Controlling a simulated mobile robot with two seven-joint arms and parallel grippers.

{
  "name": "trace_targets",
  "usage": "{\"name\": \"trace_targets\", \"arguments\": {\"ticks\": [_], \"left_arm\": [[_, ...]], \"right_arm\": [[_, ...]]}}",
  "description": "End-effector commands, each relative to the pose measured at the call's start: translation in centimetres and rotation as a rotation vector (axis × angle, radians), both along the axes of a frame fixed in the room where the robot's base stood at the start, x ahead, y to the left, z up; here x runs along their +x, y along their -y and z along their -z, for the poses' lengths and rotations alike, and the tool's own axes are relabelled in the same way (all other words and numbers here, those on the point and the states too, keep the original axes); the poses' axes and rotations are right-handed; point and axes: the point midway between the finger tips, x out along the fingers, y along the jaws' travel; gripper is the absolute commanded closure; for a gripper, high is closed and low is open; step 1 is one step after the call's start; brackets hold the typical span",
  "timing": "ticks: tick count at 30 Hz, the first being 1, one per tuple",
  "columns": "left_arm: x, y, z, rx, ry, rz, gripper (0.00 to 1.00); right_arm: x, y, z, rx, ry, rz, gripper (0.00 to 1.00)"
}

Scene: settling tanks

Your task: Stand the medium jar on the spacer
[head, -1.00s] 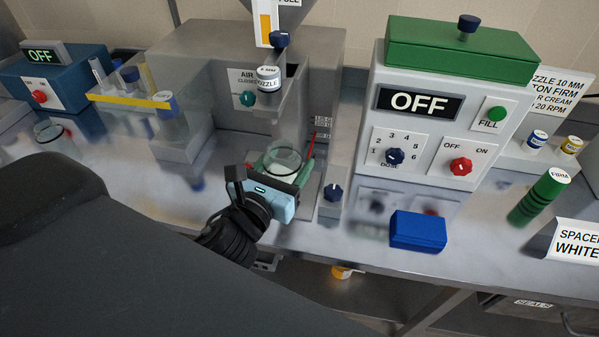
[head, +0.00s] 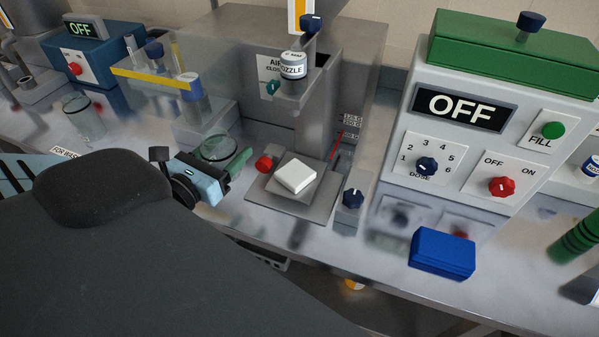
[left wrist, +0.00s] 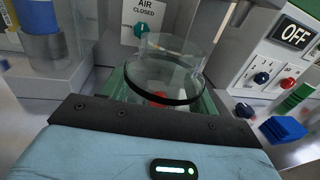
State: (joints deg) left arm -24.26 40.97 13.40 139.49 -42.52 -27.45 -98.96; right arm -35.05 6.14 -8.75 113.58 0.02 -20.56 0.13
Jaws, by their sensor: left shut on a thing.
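A clear glass jar with a dark band, apparently the medium jar (head: 217,148), is in my left gripper (head: 226,163). In the left wrist view the jar (left wrist: 168,68) stands upright between the green finger pads, which are shut on it. A white square block, apparently the spacer (head: 296,174), lies on the grey platform (head: 318,204) under the nozzle; its top is bare. The jar is to the left of the spacer and apart from it. I cannot tell whether the jar's base touches the bench. My right gripper is not in view.
A red knob (head: 263,163) sits between the jar and the spacer. The nozzle (head: 292,66) hangs above the platform. A navy knob (head: 352,198) is at the platform's right. A blue block (head: 442,252) lies farther right. Another glass jar (head: 84,118) stands at the left.

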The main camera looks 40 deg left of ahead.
Motion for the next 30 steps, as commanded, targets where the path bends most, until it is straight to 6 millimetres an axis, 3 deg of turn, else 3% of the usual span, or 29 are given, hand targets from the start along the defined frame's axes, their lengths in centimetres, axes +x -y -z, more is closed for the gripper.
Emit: {"name": "trace_targets", "arguments": {"ticks": [6,14,30], "left_arm": [[-0.5,-1.4,-0.5,0.011,-0.001,0.037,0.71],[-0.3,-1.3,-0.8,0.008,0.004,0.042,0.71],[4.6,3.0,-0.3,0.008,0.009,0.038,0.71]], "right_arm": [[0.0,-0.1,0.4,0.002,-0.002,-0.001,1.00],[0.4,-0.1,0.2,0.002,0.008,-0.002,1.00],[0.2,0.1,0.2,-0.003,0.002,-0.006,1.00]]}}
